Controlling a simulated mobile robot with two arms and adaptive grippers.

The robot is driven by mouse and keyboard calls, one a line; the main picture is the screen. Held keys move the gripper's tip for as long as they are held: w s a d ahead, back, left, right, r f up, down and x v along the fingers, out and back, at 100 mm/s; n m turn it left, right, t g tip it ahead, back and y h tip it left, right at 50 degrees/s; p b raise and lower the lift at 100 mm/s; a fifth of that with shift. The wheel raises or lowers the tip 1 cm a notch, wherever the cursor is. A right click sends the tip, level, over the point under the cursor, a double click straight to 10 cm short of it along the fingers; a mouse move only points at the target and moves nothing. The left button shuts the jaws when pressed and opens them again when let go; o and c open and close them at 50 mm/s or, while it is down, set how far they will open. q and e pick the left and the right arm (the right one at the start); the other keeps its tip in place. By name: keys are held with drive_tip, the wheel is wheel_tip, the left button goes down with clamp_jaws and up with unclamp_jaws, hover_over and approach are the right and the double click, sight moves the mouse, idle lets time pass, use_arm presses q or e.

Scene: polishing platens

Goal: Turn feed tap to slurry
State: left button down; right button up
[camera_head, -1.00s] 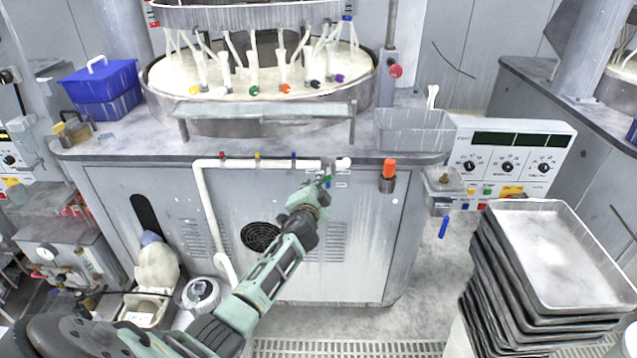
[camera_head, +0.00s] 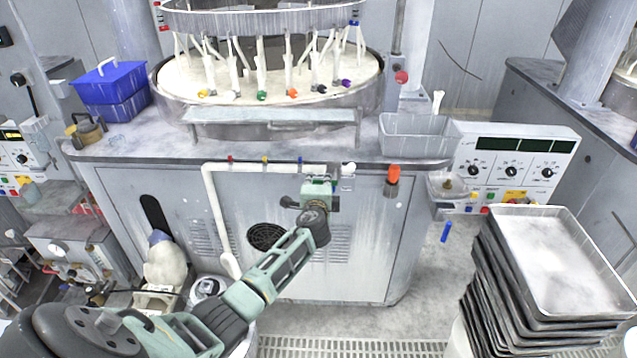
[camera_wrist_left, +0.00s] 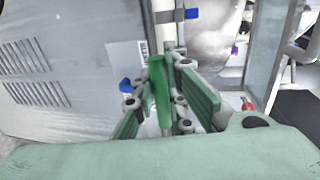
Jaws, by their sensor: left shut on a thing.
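The feed tap's green handle (camera_wrist_left: 158,78) shows in the left wrist view as a flat lever between my left gripper's fingers (camera_wrist_left: 160,105). The gripper is shut on it. In the head view my left gripper (camera_head: 316,190) is at the right end of the white pipe (camera_head: 265,168) on the cabinet front, and it hides most of the tap. Small white labels (camera_head: 347,177) are just right of it; their text is too small to read, so I cannot tell which setting the tap points to. My right gripper is out of view.
Blue, yellow and red small valves line the white pipe. A bottle with an orange top (camera_head: 393,174) hangs right of the gripper. The polishing machine (camera_head: 270,80) stands above. Stacked trays (camera_head: 550,255) stand at right. A blue box (camera_head: 108,82) sits at left.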

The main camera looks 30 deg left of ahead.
use_arm(q)
drive_tip(key=shift+f, duration=0.1)
idle(0.3)
drive_tip(key=c, duration=1.7)
unclamp_jaws()
drive_tip(key=shift+c, duration=0.2)
drive_tip(key=v, duration=1.2)
